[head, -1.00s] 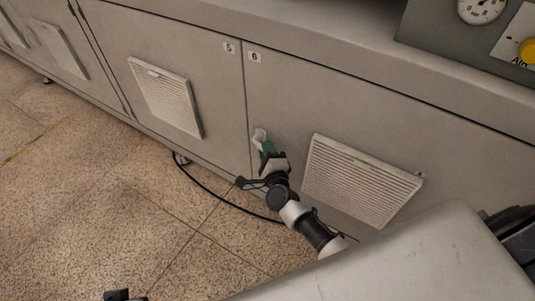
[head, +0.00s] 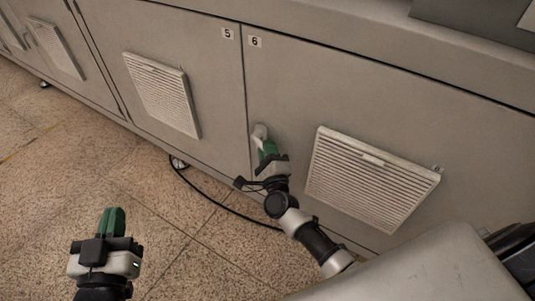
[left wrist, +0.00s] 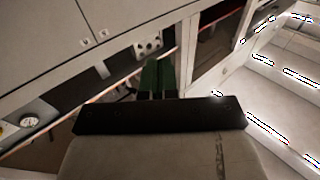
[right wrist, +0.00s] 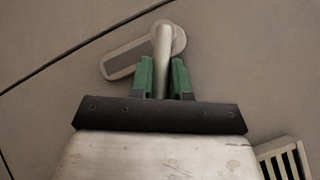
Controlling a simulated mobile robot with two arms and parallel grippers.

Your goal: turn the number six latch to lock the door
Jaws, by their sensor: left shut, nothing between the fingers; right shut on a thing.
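The number six door (head: 320,90) is a grey cabinet panel with a "6" label (head: 255,42) at its top left corner. Its latch (head: 260,132) is a light grey handle near the door's left edge. In the right wrist view the latch (right wrist: 165,40) has a slanted oblong base plate and a lever standing out from its round upper right end. My right gripper (head: 265,147) is shut on that lever, its green fingers (right wrist: 161,75) on either side. My left gripper (head: 111,222) is shut and empty above the floor, its green fingers together in the left wrist view (left wrist: 158,75).
Door five (head: 170,50) adjoins on the left, across a narrow seam. A vented grille (head: 370,175) projects from door six, right of my right gripper. A black cable (head: 215,203) lies on the speckled floor, which is otherwise open.

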